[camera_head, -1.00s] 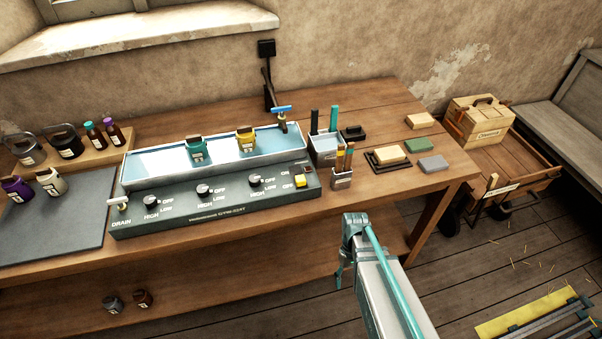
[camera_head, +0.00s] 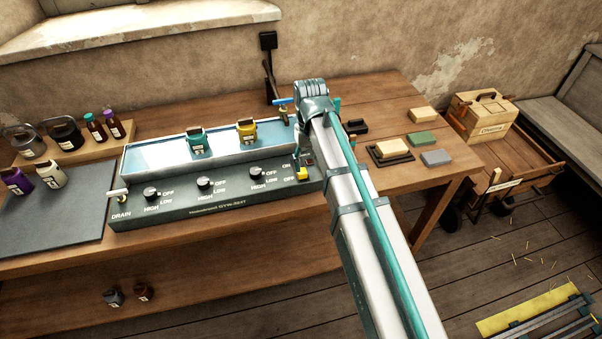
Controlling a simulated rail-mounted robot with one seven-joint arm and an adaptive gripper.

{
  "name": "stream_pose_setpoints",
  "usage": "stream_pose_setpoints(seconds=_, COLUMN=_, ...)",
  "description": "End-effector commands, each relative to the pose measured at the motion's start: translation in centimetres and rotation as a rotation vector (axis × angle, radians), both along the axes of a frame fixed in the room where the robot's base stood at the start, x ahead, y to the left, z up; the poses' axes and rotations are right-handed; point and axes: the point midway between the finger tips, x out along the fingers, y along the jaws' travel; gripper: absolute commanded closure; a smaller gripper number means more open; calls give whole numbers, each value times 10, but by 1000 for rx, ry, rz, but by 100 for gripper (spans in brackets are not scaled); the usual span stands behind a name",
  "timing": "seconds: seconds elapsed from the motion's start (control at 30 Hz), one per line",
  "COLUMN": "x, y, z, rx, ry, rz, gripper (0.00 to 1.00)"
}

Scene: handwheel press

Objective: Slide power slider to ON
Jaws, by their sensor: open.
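The power slider (camera_head: 301,174) is a small yellow block at the right end of the dark control panel (camera_head: 180,212). It sits at the OFF label, the lower one; the ON label is just above it. My gripper (camera_head: 304,158) points down over the panel's right end, just behind the slider near the ON side. It is small and partly hidden by my arm. It looks open and holds nothing; whether it touches the slider I cannot tell.
Three black knobs (camera_head: 205,184) line the panel. Behind it a water bath (camera_head: 165,154) holds a green bottle (camera_head: 197,141) and a yellow bottle (camera_head: 246,131), with a blue-handled tap (camera_head: 283,102) close to my arm. Blocks (camera_head: 422,138) lie to the right. My arm hides the brush holders.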

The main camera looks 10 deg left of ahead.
Motion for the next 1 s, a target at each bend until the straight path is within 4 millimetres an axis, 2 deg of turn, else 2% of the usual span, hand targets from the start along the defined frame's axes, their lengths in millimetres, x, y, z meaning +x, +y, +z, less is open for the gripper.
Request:
stream_pose_setpoints(seconds=0.1, x=10, y=12, z=30, rx=8, ry=-47, rz=-10, gripper=44)
stream_pose_setpoints(seconds=0.2, x=12, y=18, z=47, rx=11, ry=-67, rz=-17, gripper=44)
stream_pose_setpoints(seconds=0.37, x=13, y=20, z=56, rx=13, ry=-79, rz=-21, gripper=44)
stream_pose_setpoints(seconds=0.57, x=12, y=20, z=41, rx=12, ry=-77, rz=-22, gripper=44)
stream_pose_setpoints(seconds=1.0, x=12, y=19, z=-24, rx=12, ry=-76, rz=-21, gripper=44)
